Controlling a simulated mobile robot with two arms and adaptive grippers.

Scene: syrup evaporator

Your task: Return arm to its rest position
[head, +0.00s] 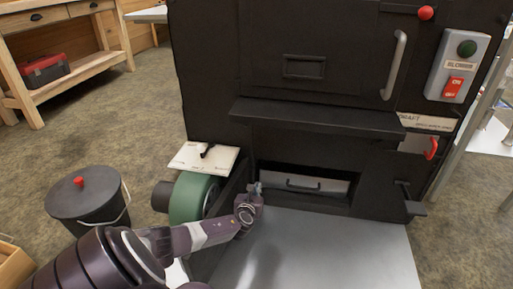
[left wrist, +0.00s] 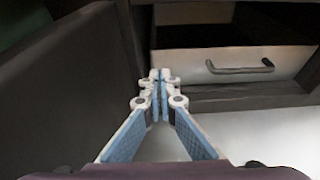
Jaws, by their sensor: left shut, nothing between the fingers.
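My left arm comes in from the lower left in the head view. Its gripper (head: 257,188) is at the low opening of the black evaporator (head: 300,60), just left of the ash drawer (head: 310,185). In the left wrist view the left gripper (left wrist: 160,76) has its fingertips together with nothing between them. The drawer (left wrist: 225,66) shows there to the right of the fingers, with its dark handle (left wrist: 240,69); the fingers are apart from that handle. My right gripper does not show.
A green blower (head: 188,198) stands close to the left of the gripper. A grey metal sheet (head: 320,250) lies in front of the evaporator. A black lidded bucket (head: 88,205) stands at the left. A dark wall (left wrist: 70,90) is close on the left in the wrist view.

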